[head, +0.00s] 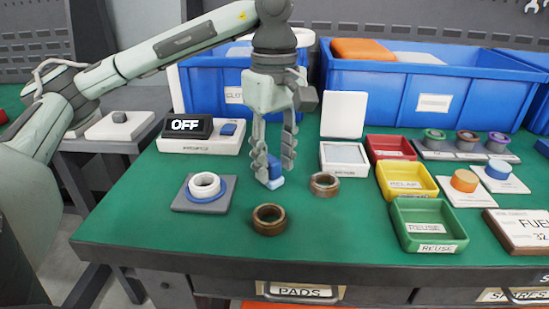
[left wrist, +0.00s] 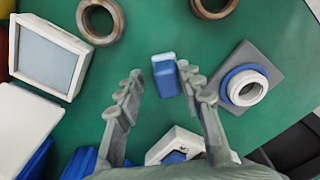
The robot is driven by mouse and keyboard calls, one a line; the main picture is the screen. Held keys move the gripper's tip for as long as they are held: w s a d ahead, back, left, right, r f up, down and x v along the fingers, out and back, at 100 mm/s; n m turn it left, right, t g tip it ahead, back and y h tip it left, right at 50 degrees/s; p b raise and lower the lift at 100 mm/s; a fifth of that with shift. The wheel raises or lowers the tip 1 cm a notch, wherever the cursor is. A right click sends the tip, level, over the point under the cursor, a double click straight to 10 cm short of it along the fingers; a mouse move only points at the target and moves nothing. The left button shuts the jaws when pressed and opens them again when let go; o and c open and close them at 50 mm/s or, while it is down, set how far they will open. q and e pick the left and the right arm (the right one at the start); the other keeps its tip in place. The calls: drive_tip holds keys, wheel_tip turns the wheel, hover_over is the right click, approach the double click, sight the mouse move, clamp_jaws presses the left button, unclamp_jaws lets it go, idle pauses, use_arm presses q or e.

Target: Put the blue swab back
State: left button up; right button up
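The blue swab (head: 276,181) is a small blue block with a pale blue lower end, low over or on the green table top near its middle; contact with the table is unclear. My left gripper (head: 274,168) points down with its fingers on either side of it. In the left wrist view the swab (left wrist: 164,76) lies between the two fingertips of the left gripper (left wrist: 160,82). A green gap shows on its left, and it is close to the right finger. The fingers are apart. My right gripper is not in view.
Two brown rings (head: 269,219) and (head: 324,184) lie close by. A grey plate with white and blue rings (head: 205,187) is at left. An OFF display unit (head: 200,146) stands behind. Red, yellow and green (head: 428,226) bins are at right, with blue crates (head: 412,95) behind.

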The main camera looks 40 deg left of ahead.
sight(275, 157)
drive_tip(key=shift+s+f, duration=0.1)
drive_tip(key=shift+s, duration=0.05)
use_arm(q)
drive_tip(key=shift+r, duration=0.1)
wheel_tip(275, 157, up, 4)
drive_tip(key=shift+r+p, duration=0.1)
drive_tip(key=shift+p, duration=0.4)
wheel_tip(275, 157, up, 8)
drive_tip(key=p, duration=0.3)
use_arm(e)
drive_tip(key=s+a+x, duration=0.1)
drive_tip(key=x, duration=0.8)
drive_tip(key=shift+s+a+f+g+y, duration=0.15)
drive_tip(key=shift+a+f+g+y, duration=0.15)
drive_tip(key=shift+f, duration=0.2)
use_arm(q)
drive_tip(key=shift+c, duration=0.3)
